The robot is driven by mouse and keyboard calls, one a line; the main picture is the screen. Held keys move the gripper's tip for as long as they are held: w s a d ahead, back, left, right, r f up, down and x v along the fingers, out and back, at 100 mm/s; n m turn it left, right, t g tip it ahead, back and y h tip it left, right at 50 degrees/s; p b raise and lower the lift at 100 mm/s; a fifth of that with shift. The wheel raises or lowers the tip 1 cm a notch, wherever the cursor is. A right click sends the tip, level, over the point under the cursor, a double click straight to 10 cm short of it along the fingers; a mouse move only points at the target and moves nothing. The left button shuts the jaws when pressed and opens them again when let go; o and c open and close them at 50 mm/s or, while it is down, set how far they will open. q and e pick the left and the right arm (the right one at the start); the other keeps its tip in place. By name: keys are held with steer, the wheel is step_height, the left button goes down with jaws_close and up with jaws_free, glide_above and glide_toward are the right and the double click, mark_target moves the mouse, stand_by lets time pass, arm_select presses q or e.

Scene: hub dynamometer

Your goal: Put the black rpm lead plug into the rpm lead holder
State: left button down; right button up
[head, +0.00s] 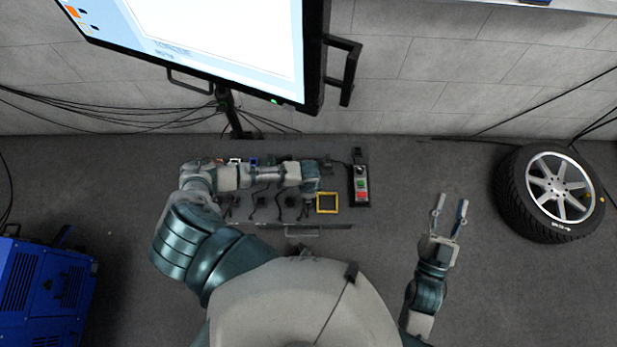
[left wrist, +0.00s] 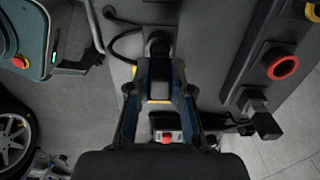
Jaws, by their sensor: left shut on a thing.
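My left gripper (left wrist: 158,72) is shut on a black piece that I take for the black rpm lead plug (left wrist: 158,44); its dark cable bends away to the left in the left wrist view. In the head view my left arm reaches over the cart top and the gripper end (head: 311,186) hides what it holds. I cannot tell which fitting is the rpm lead holder, or whether the plug touches one. My right gripper (head: 450,214) is open and empty above the floor, right of the cart.
A yellow square frame (head: 327,203) lies beside the left gripper. A control box (head: 361,186) with red and green buttons stands right of it. The left wrist view shows a red-ringed round fitting (left wrist: 282,67) and a black connector (left wrist: 263,119). A wheel (head: 550,193) lies far right.

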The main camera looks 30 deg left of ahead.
arm_select(q)
steer(key=shift+f+b, duration=0.35)
steer(key=shift+f, duration=0.7)
steer(key=c, duration=1)
jaws_free()
steer(key=shift+r, duration=0.1)
step_height(320, 180, up, 12)
steer(key=shift+f, duration=0.1)
